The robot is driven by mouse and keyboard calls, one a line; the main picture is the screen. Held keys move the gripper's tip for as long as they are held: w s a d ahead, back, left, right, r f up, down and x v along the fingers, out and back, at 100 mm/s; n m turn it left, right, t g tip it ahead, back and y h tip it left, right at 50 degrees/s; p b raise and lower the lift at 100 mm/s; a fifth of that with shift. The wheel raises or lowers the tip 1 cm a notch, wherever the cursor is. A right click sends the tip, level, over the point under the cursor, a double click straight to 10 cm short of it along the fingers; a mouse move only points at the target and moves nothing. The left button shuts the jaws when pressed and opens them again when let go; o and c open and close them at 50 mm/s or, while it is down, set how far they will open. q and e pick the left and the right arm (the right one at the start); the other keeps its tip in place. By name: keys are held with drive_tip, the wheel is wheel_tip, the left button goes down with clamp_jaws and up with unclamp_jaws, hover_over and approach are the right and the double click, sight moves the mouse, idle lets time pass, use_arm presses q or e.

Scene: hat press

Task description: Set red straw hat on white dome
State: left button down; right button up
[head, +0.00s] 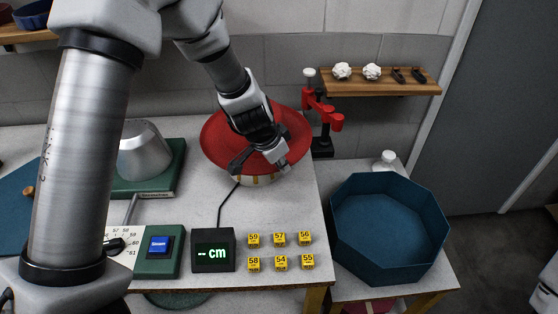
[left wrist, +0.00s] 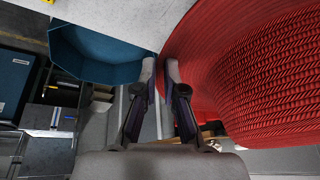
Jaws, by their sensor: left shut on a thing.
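The red straw hat (head: 218,135) is over the back right of the worktable in the head view. Its ribbed side fills the right of the left wrist view (left wrist: 255,80). My left gripper (head: 278,160) is over the near side of the hat. Its fingers (left wrist: 160,75) are close together at the hat's edge, shut on the hat. A pale round form with yellow marks (head: 255,181) shows just below the hat; it may be the white dome, mostly hidden. I cannot tell whether the hat touches it. My right gripper is out of view.
A silver dome on a green base (head: 145,150) stands left. A cm display (head: 213,250), a blue-button box (head: 160,250) and several yellow number tags (head: 279,240) lie in front. A red clamp-like fixture (head: 322,112) stands right of the hat. A blue octagonal bin (head: 388,262) is at right.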

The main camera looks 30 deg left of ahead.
sight(277, 172)
use_arm(q)
drive_tip(key=f+b, duration=0.1)
drive_tip(key=f, duration=0.1)
drive_tip(key=a+f+b, duration=0.1)
drive_tip(key=shift+w+a+f, duration=0.1)
drive_tip(key=shift+a+f, duration=0.05)
drive_tip(key=shift+f, duration=0.25)
drive_tip(key=f+b, duration=0.1)
drive_tip(key=b, duration=0.1)
drive_tip(key=f+b, duration=0.1)
drive_tip(key=f, duration=0.1)
drive_tip(key=f+b, duration=0.2)
drive_tip(key=shift+d+f+b, duration=0.1)
drive_tip(key=shift+d+b, duration=0.25)
drive_tip(key=shift+a+f, duration=0.1)
drive_tip(key=shift+f, duration=0.1)
drive_tip(key=shift+r, duration=0.1)
drive_tip(key=shift+b, duration=0.3)
drive_tip(key=shift+f+b, duration=0.85)
